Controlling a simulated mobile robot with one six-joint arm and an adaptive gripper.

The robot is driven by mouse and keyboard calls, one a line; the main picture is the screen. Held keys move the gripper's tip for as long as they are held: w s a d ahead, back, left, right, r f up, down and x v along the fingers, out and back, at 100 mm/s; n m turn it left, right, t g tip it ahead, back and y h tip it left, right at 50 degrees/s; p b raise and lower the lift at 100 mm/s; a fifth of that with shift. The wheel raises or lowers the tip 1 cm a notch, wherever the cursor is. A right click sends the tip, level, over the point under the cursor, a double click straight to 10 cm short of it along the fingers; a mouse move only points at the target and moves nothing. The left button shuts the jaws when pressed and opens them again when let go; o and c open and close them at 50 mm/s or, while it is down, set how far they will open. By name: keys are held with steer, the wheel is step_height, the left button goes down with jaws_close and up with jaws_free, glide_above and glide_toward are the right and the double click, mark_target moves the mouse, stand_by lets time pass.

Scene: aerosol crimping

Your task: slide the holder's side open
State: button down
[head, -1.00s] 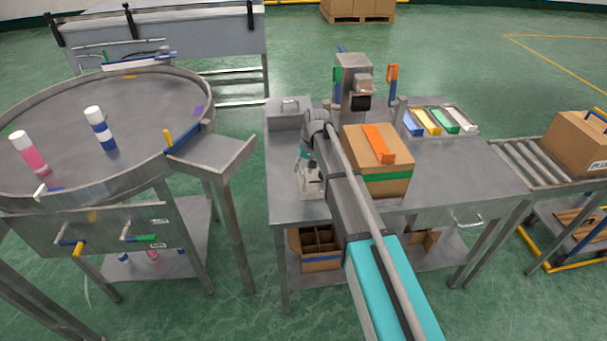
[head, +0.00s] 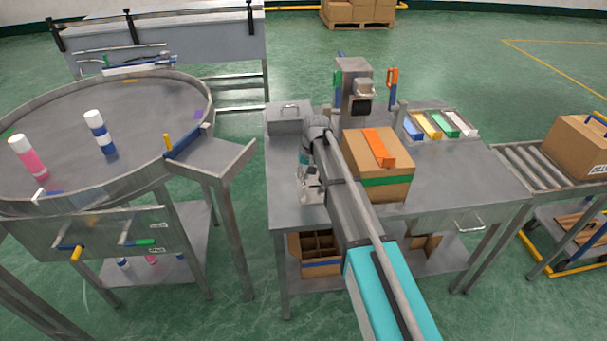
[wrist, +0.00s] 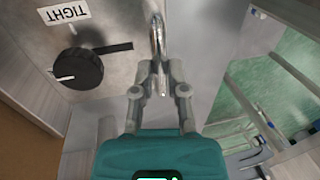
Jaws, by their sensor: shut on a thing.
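In the wrist view my gripper (wrist: 157,75) is closed on the lower end of a shiny metal handle (wrist: 157,32). The handle stands by a grey metal plate (wrist: 110,27) with a black knob (wrist: 78,68) and a label reading TIGHT (wrist: 66,13). This looks like the holder, but I cannot tell how far its side is open.
A cardboard box (head: 385,185) with an orange item on top stands right of my gripper. A press (head: 354,80) and a tray of coloured blocks (head: 440,122) stand behind. A round table (head: 60,110) with bottles is at left.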

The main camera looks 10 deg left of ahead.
steer(key=shift+a, duration=0.1)
steer(key=shift+s+a, duration=0.25)
steer(key=shift+a, duration=0.65)
steer(key=shift+s+a, duration=0.25)
steer(key=shift+a, duration=0.65)
steer(key=shift+s+a, duration=0.25)
steer(key=shift+a, duration=0.65)
steer(key=c, duration=0.7)
jaws_free()
steer(key=shift+d, duration=0.1)
